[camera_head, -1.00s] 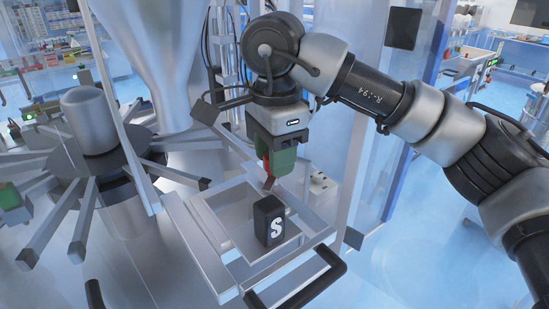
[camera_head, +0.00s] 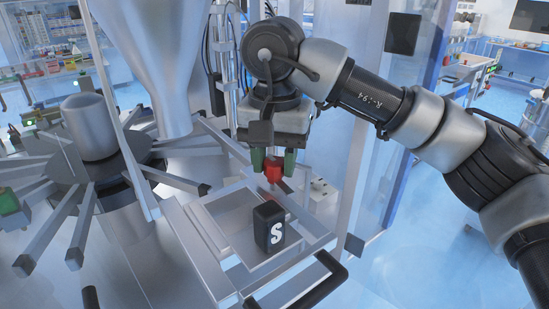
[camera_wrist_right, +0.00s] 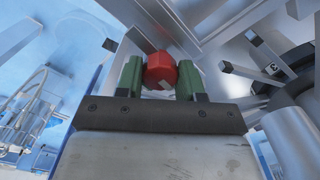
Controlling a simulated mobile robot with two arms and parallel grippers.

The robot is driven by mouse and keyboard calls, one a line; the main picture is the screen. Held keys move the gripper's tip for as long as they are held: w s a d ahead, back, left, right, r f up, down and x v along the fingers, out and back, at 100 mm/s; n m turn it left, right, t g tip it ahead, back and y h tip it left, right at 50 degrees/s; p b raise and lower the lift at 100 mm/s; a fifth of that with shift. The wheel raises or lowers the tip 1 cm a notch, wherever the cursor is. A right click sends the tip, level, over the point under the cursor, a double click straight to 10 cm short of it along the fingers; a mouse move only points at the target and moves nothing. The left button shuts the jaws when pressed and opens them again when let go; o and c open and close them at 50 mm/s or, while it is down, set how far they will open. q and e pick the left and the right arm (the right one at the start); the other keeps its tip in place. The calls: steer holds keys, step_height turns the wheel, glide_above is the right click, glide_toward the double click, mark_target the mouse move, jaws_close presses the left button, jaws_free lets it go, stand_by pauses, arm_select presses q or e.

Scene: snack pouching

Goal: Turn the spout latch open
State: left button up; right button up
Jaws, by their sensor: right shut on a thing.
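The spout latch shows a red knob (camera_head: 273,171) below my right wrist, above the back of the tray. My right gripper (camera_head: 273,162) points down with its green fingers on either side of the knob, shut on it. In the right wrist view the red knob (camera_wrist_right: 160,70) sits between the two green fingers (camera_wrist_right: 159,78), with a grey metal part beyond it. The spout opening and the rest of the latch are hidden or hard to make out. My left gripper is not in view.
A black handle (camera_head: 325,285) sticks out in front. A carousel of metal arms (camera_head: 85,210) stands left, beside a large funnel (camera_head: 165,70). A clear panel stands to the right.

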mark_target(275, 161)
steer(key=shift+r+n, duration=0.1)
steer(key=shift+n, duration=0.5)
steer(key=o, duration=0.9)
step_height(275, 161, up, 8)
steer(key=shift+f+b, duration=0.25)
steer(key=shift+b, duration=0.05)
steer(key=shift+f, duration=0.1)
